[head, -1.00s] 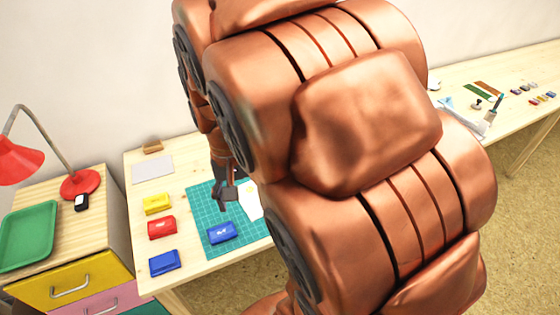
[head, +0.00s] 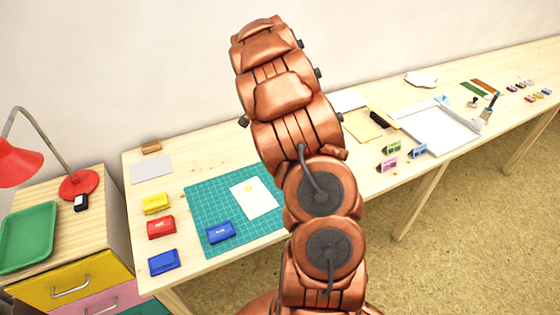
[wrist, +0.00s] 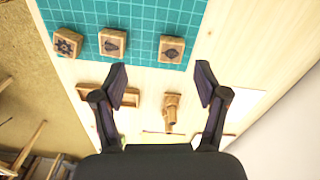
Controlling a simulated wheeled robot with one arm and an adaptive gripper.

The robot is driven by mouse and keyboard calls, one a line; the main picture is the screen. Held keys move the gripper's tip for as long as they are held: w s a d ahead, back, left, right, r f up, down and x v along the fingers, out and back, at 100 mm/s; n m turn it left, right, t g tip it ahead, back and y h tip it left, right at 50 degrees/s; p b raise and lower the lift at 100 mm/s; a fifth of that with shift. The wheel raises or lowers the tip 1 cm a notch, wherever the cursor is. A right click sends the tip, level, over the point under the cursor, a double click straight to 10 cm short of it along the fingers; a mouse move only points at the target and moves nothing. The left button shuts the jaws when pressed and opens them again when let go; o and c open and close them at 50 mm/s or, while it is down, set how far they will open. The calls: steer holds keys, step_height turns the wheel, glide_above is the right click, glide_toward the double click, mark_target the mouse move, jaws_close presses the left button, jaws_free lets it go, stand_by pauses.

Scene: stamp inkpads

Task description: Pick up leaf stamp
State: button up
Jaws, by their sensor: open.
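In the wrist view, three wooden stamp blocks with dark designs stand on a teal mat (wrist: 230,5). The left block (wrist: 66,43) has a gear-like or flower-like design. The middle block (wrist: 113,42) and the right block (wrist: 171,49) both bear leaf-like dark shapes; I cannot tell for sure which is the leaf stamp. My gripper (wrist: 162,76) is open and empty, its fingertips apart, below the middle and right blocks in the picture. In the head view my arm hides the gripper and the stamps.
A wooden handled piece (wrist: 172,112) lies between my fingers' sides in the wrist view. In the head view a cutting mat (head: 205,200) holds a white card (head: 256,199) and a blue inkpad (head: 220,232). Yellow (head: 156,204), red (head: 161,227) and blue (head: 164,262) inkpads stand left.

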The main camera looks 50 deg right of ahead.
steer(key=shift+m, duration=0.9)
steer(key=d+f, duration=0.1)
steer(key=d, duration=0.1)
steer(key=w+d+f, duration=0.1)
steer(key=f, duration=0.1)
steer(key=shift+d+f, duration=0.3)
steer(key=shift+d, duration=0.05)
steer(key=shift+s+d+f+p, duration=0.1)
steer(key=shift+f+p, duration=1.65)
steer(key=shift+f, duration=2.05)
steer(key=c, duration=1.1)
steer(key=shift+r, duration=0.1)
steer(key=shift+r+b, duration=0.75)
steer(key=shift+r, duration=0.15)
steer(key=shift+s+r+b, duration=0.15)
steer(key=shift+r+b, duration=0.15)
steer(key=shift+r, duration=0.5)
steer(key=s+a+b, duration=0.1)
steer(key=s+a, duration=0.2)
steer(key=s, duration=0.1)
steer(key=s+a+r+b, duration=0.1)
steer(key=s+a+b, duration=0.1)
steer(key=s+a, duration=0.1)
steer(key=s+a+b, duration=0.1)
steer(key=s+a, duration=0.3)
steer(key=s, duration=0.1)
steer(key=shift+s+r, duration=0.1)
steer(key=shift+r, duration=0.1)
